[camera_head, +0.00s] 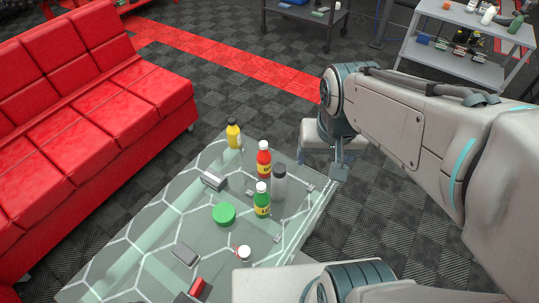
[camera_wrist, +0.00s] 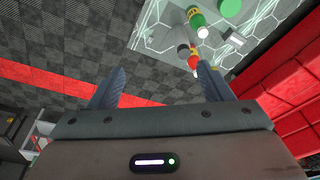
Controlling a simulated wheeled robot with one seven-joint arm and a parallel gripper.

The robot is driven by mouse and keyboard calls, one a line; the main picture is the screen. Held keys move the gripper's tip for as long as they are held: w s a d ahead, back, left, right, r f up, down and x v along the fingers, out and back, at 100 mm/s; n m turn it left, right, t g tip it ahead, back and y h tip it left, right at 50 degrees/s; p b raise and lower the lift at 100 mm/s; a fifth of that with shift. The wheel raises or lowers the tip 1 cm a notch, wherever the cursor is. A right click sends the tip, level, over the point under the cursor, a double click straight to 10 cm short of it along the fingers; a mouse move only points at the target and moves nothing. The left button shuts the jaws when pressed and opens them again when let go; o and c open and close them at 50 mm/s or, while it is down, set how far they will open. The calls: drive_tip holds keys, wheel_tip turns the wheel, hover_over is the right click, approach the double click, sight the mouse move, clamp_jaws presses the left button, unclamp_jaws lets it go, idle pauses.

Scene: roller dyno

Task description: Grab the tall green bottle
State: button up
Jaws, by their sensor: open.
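The tall green bottle (camera_head: 262,202) stands upright on the glass-topped table (camera_head: 150,258), with a white cap and a yellow label. In the wrist view the green bottle (camera_wrist: 196,19) shows near the top, right of centre. My gripper (camera_wrist: 160,82) is open, with its two fingers wide apart and nothing between them. The bottle is beyond the fingertips, apart from them. In the head view my arm reaches over from the right, and its end is beside the table's right edge, right of the bottle.
A grey bottle (camera_head: 279,182) and a red bottle (camera_head: 264,159) stand close behind the green one. A yellow bottle (camera_head: 233,134), a green round lid (camera_head: 224,214) and a white-capped bottle (camera_head: 244,254) are also on the table. A red sofa (camera_head: 85,100) is at left.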

drive_tip(key=w+a+f+m+g+b, duration=0.1)
drive_tip(key=w+a+f+m+b, duration=0.35)
drive_tip(key=w+f+b, duration=0.55)
drive_tip(key=m+g+b, duration=0.2)
drive_tip(key=m+b, duration=0.1)
drive_tip(key=m, duration=0.2)
approach(260, 185)
drive_tip(key=shift+s+d+n, duration=0.2)
drive_tip(key=shift+s+n, duration=0.05)
wheel_tip(260, 185, down, 8)
drive_tip(key=shift+a+f+b, duration=0.1)
drive_tip(key=shift+b, duration=0.5)
drive_tip(key=shift+f+b, duration=0.65)
drive_tip(key=shift+f, duration=2.3)
clamp_jaws()
